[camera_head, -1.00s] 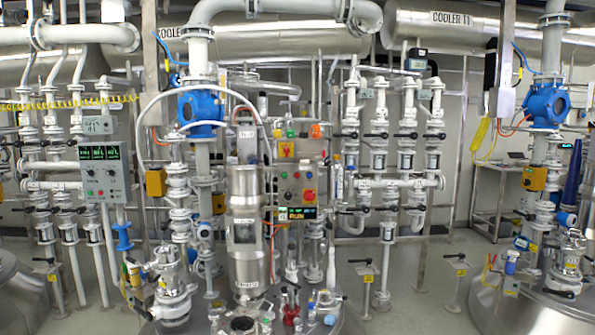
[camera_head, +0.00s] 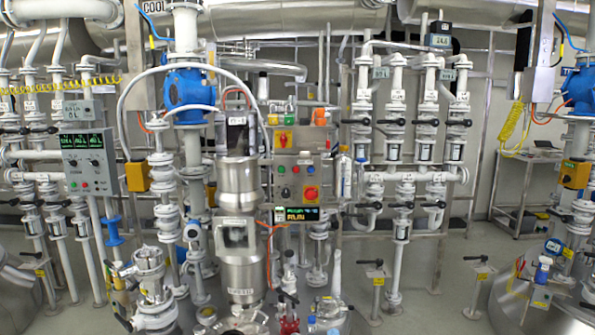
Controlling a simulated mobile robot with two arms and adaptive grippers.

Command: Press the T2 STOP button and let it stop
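A grey control panel (camera_head: 296,180) stands upright in the middle of the camera_head view, behind and right of a steel vessel column. It carries small round buttons, a dark knob (camera_head: 285,193) and a large red button on a yellow ground (camera_head: 310,193). A small red button (camera_head: 296,170) sits in the upper row. The button labels are too small to read, so I cannot tell which is T2 STOP. A lit display (camera_head: 302,214) below the panel reads what looks like RUN. Neither of my grippers is in view.
The steel column (camera_head: 239,230) stands close to the panel's left side. Valves and flasks crowd the vessel top below. Another panel with green displays (camera_head: 88,162) hangs at left. Open floor (camera_head: 420,300) shows at lower right, with valve handles standing on it.

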